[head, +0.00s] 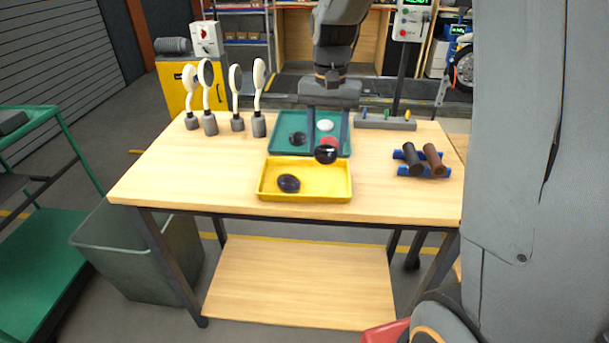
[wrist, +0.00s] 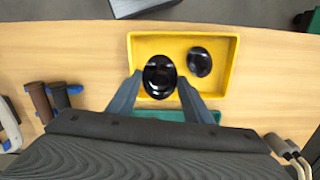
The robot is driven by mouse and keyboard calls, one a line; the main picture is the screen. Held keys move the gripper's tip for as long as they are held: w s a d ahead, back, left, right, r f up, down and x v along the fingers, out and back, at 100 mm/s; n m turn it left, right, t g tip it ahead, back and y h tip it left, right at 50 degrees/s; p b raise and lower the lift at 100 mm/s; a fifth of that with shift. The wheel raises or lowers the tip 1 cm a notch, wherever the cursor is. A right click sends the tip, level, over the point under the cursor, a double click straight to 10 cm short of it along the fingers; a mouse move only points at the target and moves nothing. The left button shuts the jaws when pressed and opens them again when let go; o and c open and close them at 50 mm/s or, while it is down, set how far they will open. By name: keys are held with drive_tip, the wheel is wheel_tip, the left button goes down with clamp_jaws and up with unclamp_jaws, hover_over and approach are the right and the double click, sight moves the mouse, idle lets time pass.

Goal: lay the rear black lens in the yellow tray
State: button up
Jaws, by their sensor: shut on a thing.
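My gripper (head: 326,150) is shut on a glossy black lens (head: 326,156), held up near the border between the teal and yellow trays. In the wrist view the lens (wrist: 160,72) sits between the two fingers and overlaps the yellow tray (wrist: 234,64). The yellow tray (head: 305,196) is at the table's front and holds one black lens (head: 289,183) left of its middle. That lens also shows in the wrist view (wrist: 199,62). Another black lens (head: 298,139) lies in the teal tray (head: 281,150) behind.
A white lens (head: 326,126) and a partly hidden red lens (head: 329,142) are in the teal tray. Several upright magnifiers (head: 238,98) stand left. Black and brown cylinders (head: 433,160) rest on blue supports at the right. The yellow tray's right half is bare.

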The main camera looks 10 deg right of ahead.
drive_tip(key=p, duration=0.1)
hover_over(325, 184)
wheel_tip(325, 184, down, 6)
drive_tip(key=shift+w+r, duration=0.1)
drive_tip(key=shift+r, duration=0.15)
drive_tip(key=shift+f+p, duration=0.7)
drive_tip(key=shift+f, duration=1.45)
drive_tip(key=shift+c, duration=0.4)
drive_tip(key=o, duration=1.1)
drive_tip(key=shift+c, duration=0.2)
drive_tip(key=r+b, duration=0.1)
drive_tip(key=r, duration=0.3)
drive_tip(key=r+b, duration=0.1)
drive_tip(key=r, duration=0.2)
drive_tip(key=r+b, duration=0.1)
drive_tip(key=r, duration=0.3)
drive_tip(key=shift+w+d+r, duration=0.1)
drive_tip(key=shift+w+r, duration=0.15)
drive_tip(key=shift+r, duration=0.1)
drive_tip(key=shift+s, duration=0.25)
drive_tip(key=s+f+n+t, duration=0.1)
drive_tip(key=s+f, duration=0.3)
drive_tip(key=s, duration=0.4)
drive_tip(key=s+f+n, duration=0.3)
drive_tip(key=s+f, duration=0.1)
drive_tip(key=s, duration=0.4)
drive_tip(key=shift+s+a+n+t, duration=0.25)
drive_tip(key=shift+s+n+t, duration=0.15)
